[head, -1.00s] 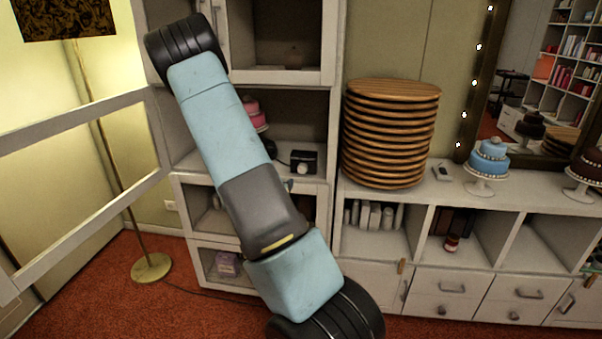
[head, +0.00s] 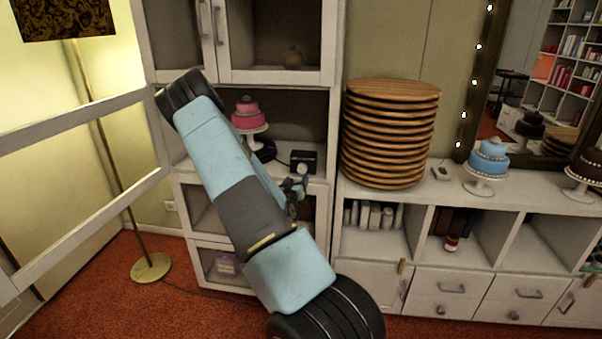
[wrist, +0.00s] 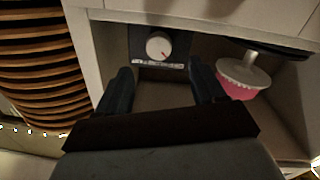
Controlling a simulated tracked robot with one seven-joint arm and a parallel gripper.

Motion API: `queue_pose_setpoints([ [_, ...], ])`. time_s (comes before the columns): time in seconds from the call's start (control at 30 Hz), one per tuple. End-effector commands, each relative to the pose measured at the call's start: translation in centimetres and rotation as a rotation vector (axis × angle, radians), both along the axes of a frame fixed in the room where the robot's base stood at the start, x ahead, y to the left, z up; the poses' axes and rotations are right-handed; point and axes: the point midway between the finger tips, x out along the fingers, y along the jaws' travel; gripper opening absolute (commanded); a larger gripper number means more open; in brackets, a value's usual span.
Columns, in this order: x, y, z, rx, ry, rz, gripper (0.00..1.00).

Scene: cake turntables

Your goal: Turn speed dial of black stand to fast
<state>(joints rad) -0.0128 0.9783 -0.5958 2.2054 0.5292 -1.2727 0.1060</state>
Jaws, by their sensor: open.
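A small black control box (head: 304,157) with a white round dial (head: 303,168) sits on the middle shelf of the white cabinet. In the wrist view the dial (wrist: 159,45) faces me, with a faint reddish mark and a pale label strip beside it. A dark round base (head: 264,151) shows partly behind my arm, near a pink tiered cake on a white pedestal (head: 248,118). My gripper (wrist: 162,74) is open and empty, its fingers spread either side of the dial's line but apart from it. In the head view my gripper (head: 296,190) is in front of and below the box.
The pink cake (wrist: 245,80) stands beside the right finger in the wrist view. A tall stack of wooden boards (head: 390,135) stands right of the cabinet. A blue cake (head: 489,158) and a small pale box (head: 441,173) are on the right counter. Cabinet shelf walls bound the opening.

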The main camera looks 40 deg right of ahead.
Motion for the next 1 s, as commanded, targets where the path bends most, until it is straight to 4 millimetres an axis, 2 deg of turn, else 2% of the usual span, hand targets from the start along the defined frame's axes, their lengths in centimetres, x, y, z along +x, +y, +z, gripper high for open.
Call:
queue_pose_setpoints([
  [0.2,2.3,-3.1,0.0,-0.001,-0.002,0.001,0.69],
  [0.4,3.9,-5.2,0.0,-0.001,-0.001,-0.001,0.69],
  [0.6,4.6,-6.1,0.0,-0.001,-0.001,0.000,0.69],
  [0.9,4.7,-6.2,0.0,0.000,0.000,0.000,0.69],
  [1.0,4.7,-6.2,0.0,0.000,0.000,0.000,0.59],
])
